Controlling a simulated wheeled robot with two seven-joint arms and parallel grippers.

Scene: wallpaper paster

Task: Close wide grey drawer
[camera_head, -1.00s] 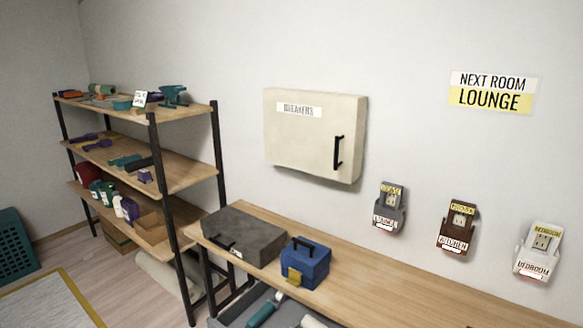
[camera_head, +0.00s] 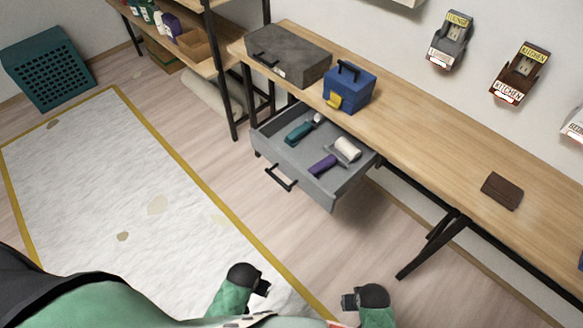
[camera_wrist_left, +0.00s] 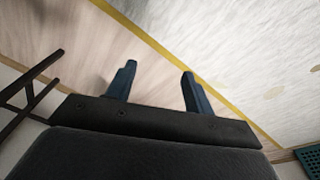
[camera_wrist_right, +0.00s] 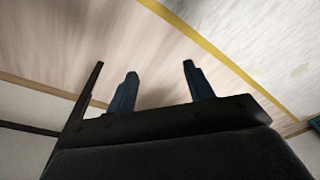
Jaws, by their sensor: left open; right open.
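The wide grey drawer (camera_head: 325,189) is pulled out from under the wooden workbench in the head view. Its black bar handle (camera_head: 281,178) is on the front face. Inside lie a teal-handled tool (camera_head: 299,131), a purple-handled tool (camera_head: 323,165) and a white roller (camera_head: 347,149). My left gripper (camera_head: 264,288) is at the bottom of the head view, well apart from the drawer. My right gripper (camera_head: 347,301) is also low, to its right. In the wrist views the left fingers (camera_wrist_left: 158,85) and right fingers (camera_wrist_right: 160,90) are apart and empty.
The workbench (camera_head: 420,150) carries a grey case (camera_head: 290,55), a blue toolbox (camera_head: 349,88) and a brown wallet-like item (camera_head: 502,191). Black bench legs (camera_head: 433,245) stand right of the drawer. The floor (camera_head: 215,165) before the drawer is clear; a yellow-edged white sheet (camera_head: 110,190) lies left.

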